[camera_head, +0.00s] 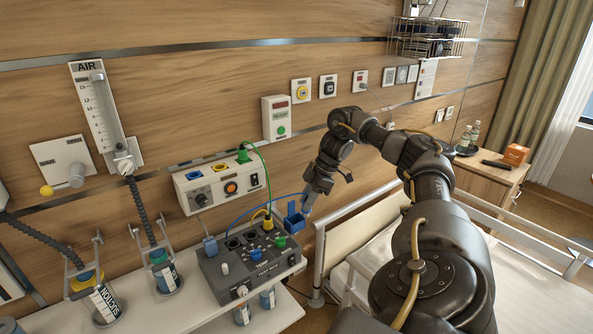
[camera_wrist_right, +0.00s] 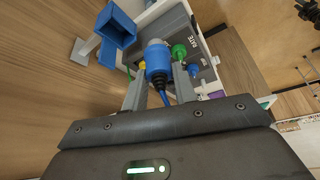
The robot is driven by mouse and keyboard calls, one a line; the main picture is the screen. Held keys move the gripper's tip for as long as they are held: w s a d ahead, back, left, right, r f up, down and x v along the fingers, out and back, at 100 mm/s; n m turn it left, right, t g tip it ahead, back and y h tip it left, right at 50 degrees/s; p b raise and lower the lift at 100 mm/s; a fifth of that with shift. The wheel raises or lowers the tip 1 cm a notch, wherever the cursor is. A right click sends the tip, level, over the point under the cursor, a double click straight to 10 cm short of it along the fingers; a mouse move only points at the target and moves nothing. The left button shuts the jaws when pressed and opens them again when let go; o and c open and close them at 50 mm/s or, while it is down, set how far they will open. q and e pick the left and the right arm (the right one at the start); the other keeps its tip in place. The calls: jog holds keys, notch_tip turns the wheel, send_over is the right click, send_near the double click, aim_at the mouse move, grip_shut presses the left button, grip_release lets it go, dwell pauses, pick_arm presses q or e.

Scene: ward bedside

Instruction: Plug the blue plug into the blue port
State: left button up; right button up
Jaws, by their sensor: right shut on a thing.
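My right gripper (camera_head: 310,197) is shut on the blue plug, seen in the right wrist view (camera_wrist_right: 157,62) as a blue barrel with a pale tip between the two fingers. In the head view the plug is mostly hidden by the gripper. A thin blue cable (camera_head: 262,203) runs left from the gripper. The gripper is just above an open blue holder (camera_head: 296,222), also in the wrist view (camera_wrist_right: 118,28). The blue port (camera_head: 193,177) is at the left of the white wall box (camera_head: 219,190), well left of the gripper. My left gripper is not in view.
A green plug (camera_head: 243,156) sits in the wall box beside a yellow port (camera_head: 222,168). Below stands a grey device (camera_head: 248,272) with knobs and a yellow plug (camera_head: 268,224), on a white shelf (camera_head: 205,315). Bed rails (camera_head: 320,260) are at the right.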

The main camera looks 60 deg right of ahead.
jog(key=shift+s+d+r+p, duration=0.25)
jog(key=shift+s+d+p, duration=0.05)
jog(key=shift+p, duration=0.05)
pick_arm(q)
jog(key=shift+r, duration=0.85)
pick_arm(e)
jog(key=shift+f, duration=0.1)
